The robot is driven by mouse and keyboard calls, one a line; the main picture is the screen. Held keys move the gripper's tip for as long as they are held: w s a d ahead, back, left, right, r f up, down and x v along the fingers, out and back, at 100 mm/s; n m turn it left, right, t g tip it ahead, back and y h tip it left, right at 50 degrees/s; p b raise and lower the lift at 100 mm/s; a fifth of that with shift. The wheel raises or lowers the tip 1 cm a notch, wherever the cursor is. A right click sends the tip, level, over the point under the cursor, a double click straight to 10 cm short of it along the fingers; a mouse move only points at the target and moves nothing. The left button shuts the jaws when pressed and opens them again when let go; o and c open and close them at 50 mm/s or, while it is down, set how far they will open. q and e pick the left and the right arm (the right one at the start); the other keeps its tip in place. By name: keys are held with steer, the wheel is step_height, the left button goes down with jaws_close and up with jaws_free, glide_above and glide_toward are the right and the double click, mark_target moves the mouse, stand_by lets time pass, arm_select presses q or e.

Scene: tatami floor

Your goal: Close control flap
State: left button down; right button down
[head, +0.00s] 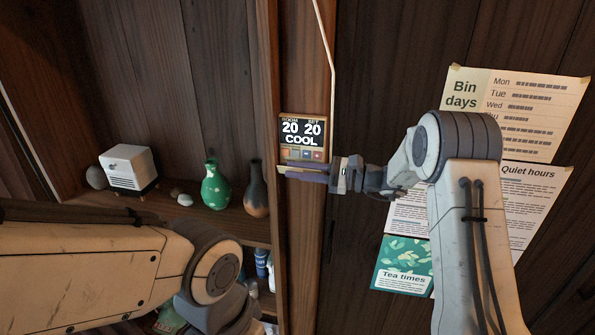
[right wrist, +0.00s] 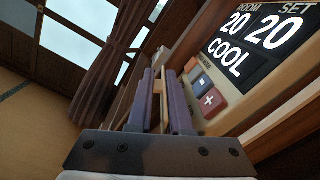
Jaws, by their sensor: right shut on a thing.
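The wall control panel (head: 302,132) is mounted on the wooden post, its dark screen reading ROOM 20, SET 20 and COOL. It also fills the upper right of the right wrist view (right wrist: 232,62). Its control flap (head: 283,169) is open below the screen, and the buttons (right wrist: 208,100) are uncovered. My right gripper (head: 312,174) reaches in from the right, just under the panel. In the right wrist view, its two purple fingers stand on either side of a thin tan edge of the flap (right wrist: 157,86). My left gripper is not visible; only its arm shows at lower left.
Left of the post, an open shelf holds a white box-shaped appliance (head: 128,168), a green vase (head: 214,186), a dark vase (head: 256,190) and stones. Notices (head: 516,108) and a green tea poster (head: 402,266) hang on the right wall. A pale cable (head: 329,50) runs above the panel.

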steer(key=shift+f, duration=0.15)
steer(key=c, duration=0.9)
jaws_free()
